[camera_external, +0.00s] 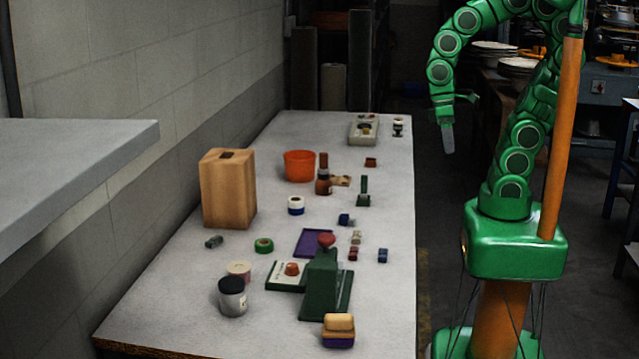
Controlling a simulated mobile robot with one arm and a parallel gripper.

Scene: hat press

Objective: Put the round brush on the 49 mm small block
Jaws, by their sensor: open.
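My gripper (459,120) is open and empty, raised over the floor to the right of the table (180,300), apart from everything on it. I cannot tell for sure which thing is the round brush. A low round thing with a tan top (238,269) stands behind the dark-lidded jar and could be it. Several small blocks lie right of the middle: a dark red block (353,254), a blue block (383,256), a blue-black block (345,219) and a red-brown block (371,162). Their sizes cannot be read, so the 49 mm one is unclear.
A green press (323,285) with a red knob stands near the front. The dark-lidded jar (232,298) is left of it. A tan-and-purple block (338,331) lies in front. A wooden box (228,190) and orange bowl (299,166) stand farther back. The table's left front is clear.

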